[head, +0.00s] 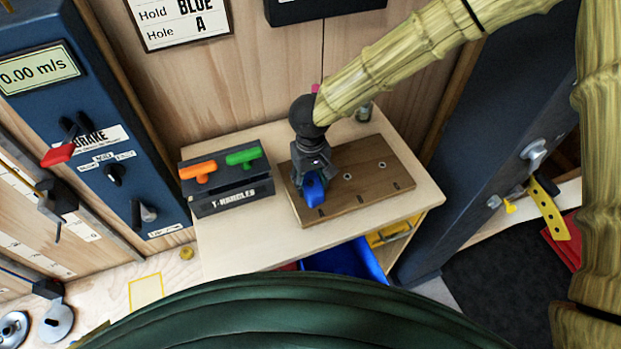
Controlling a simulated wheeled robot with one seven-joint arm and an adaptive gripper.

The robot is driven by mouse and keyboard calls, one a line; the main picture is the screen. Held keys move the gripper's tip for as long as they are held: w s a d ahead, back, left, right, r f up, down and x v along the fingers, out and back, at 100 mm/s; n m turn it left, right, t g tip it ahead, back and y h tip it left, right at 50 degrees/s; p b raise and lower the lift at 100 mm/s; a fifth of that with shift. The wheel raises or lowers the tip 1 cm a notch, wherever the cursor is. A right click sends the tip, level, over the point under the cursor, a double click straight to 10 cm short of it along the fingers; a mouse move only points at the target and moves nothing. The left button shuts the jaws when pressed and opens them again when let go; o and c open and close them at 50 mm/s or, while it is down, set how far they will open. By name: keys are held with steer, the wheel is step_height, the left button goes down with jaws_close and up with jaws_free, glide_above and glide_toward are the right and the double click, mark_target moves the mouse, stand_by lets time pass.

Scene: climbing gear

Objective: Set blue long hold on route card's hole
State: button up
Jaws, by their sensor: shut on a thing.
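The blue long hold (314,190) is in my gripper (313,175), over the left part of a brown wooden board (353,205) on the small table. My gripper is shut on the hold and points down. Whether the hold touches the board or hangs just above it cannot be told. The board has round metal-rimmed holes (349,178) to the right of the gripper and dark marks along its front edge. The gripper hides part of the board's left side. The route card (183,17) on the wall reads Hold BLUE, Hole A.
A dark T-handles box (232,196) with an orange handle (199,171) and a green handle (245,156) stands left of the board. An open blue drawer (352,262) is below the table front. A blue post (505,150) stands at right. The table's front left is clear.

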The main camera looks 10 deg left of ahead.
mark_target(310, 184)
steer(key=o, duration=1.2)
steer(key=shift+c, duration=0.2)
step_height(310, 184, up, 12)
steer(key=b, duration=0.2)
steer(key=shift+r, duration=0.1)
